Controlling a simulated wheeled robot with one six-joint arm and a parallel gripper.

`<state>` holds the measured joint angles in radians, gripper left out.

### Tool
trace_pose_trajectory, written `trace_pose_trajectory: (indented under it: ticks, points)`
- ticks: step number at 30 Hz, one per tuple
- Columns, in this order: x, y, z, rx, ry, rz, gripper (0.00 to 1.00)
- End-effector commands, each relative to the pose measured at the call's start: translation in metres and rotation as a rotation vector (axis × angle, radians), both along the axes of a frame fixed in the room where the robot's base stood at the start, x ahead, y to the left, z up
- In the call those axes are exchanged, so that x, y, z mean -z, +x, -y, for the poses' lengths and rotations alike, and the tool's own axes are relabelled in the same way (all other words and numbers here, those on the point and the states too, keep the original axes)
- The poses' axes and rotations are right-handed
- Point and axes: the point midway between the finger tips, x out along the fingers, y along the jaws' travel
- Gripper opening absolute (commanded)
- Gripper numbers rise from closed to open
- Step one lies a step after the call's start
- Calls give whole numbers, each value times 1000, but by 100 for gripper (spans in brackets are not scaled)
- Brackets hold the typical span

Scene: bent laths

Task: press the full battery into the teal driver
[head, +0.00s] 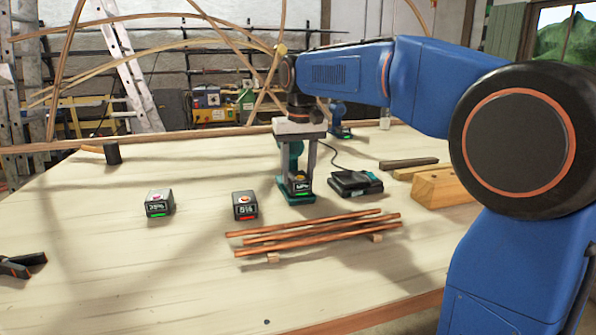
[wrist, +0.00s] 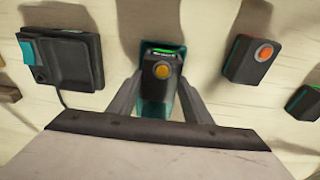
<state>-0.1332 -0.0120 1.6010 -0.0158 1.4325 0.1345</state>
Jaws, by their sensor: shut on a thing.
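The teal driver (head: 294,160) stands on the bench, partly hidden behind my gripper's fingers; teal parts of it also show in the wrist view (wrist: 155,108). A dark battery with a green light (head: 301,187) is at the driver's foot, with teal around it. In the wrist view this battery (wrist: 161,68) has a yellow-orange button and sits between my fingertips. My gripper (head: 298,176) points down and is shut on it. Whether the battery is fully seated in the foot cannot be told.
A red-lit battery (head: 245,206) and another green-lit battery (head: 159,204) stand to the left. A black charger (head: 355,183) with a cable is close on the right. Wood blocks (head: 440,188) lie farther right. The bench's front left is mostly clear.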

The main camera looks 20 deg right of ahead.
Motion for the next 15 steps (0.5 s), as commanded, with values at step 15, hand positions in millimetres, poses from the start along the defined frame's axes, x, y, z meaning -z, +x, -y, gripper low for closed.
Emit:
trace_pose_trajectory:
  ticks: [15]
  points:
    - [6, 0, 0, 0, 0, 1, 12]
